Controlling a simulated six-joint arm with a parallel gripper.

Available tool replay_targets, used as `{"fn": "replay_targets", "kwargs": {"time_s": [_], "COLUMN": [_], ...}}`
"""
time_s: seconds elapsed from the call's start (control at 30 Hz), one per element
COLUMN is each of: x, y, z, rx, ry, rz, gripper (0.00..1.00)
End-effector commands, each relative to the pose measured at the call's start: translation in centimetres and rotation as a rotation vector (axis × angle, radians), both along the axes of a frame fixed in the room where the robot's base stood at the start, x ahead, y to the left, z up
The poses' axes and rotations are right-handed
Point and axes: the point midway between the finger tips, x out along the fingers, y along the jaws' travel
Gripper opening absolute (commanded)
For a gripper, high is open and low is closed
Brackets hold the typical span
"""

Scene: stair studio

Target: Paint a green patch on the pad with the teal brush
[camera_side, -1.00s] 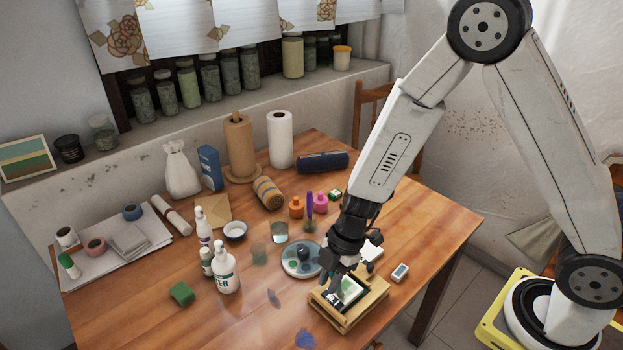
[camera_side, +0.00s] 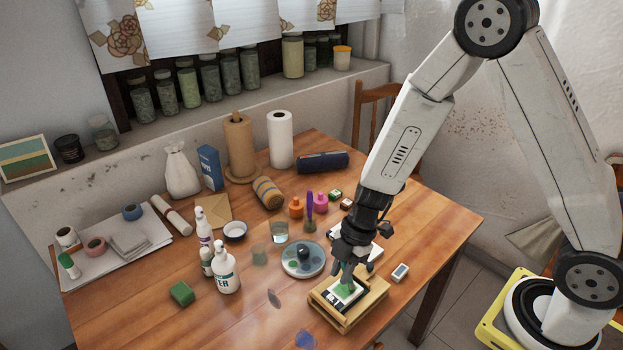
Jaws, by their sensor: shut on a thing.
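The pad (camera_side: 354,299) lies in a light wooden frame (camera_side: 345,324) at the front right of the table. A green patch (camera_side: 343,291) shows on its pale surface, with dark lettering near its lower left. My gripper (camera_side: 345,277) is right above the pad, pointing down, shut on the teal brush. The brush is mostly hidden by the fingers, and I cannot tell whether its tip touches the pad.
A water glass (camera_side: 279,232), orange (camera_side: 296,208) and pink (camera_side: 321,204) bottles, and an upright purple-handled tool (camera_side: 309,202) stand behind the palette. White bottles (camera_side: 226,275) and a green sponge (camera_side: 181,293) are at left. A small white block (camera_side: 400,272) lies right of the frame.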

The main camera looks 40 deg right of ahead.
Motion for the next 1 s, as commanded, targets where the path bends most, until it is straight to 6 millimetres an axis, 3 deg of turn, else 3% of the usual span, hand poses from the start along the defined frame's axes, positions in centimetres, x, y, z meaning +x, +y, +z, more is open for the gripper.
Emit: {"fn": "replay_targets", "kwargs": {"time_s": [0.47, 0.57, 1.0], "x": [0.0, 0.1, 0.0], "y": [4.5, 4.3, 4.2], "z": [0.0, 1.8, 5.7], "rx": [0.001, 0.001, -0.001], "ry": [0.001, -0.007, -0.003], "rz": [0.003, 0.002, 0.0], "gripper": [0.0, 0.0, 0.0]}}
